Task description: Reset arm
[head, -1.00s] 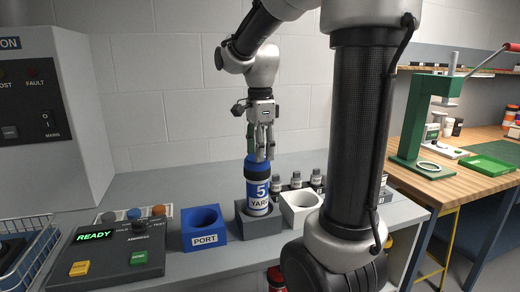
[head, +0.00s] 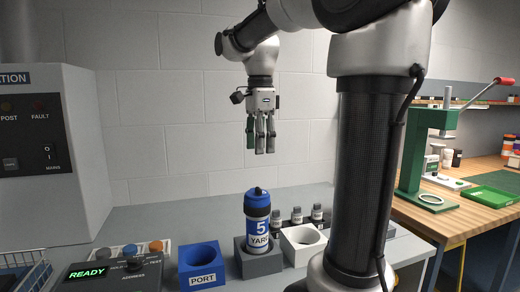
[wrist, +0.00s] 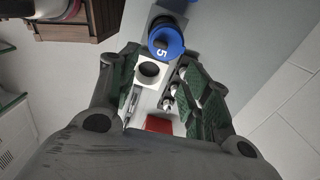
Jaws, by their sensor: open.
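My gripper (head: 261,145) hangs fingers-down in front of the wall, open and empty. It is well above a blue-capped tube (head: 257,217) marked 5 and YARN, with a clear gap between them. The tube stands upright in a grey holder block (head: 258,262). In the wrist view the tube's blue cap (wrist: 166,38) shows beyond the open fingers (wrist: 160,100), touching neither.
A blue block marked PORT (head: 202,265) is left of the tube, and a white holder (head: 301,244) is right of it. Several small bottles (head: 297,216) stand behind. A READY control box (head: 115,272) and a station cabinet (head: 50,150) are at left. A green press (head: 425,160) stands right.

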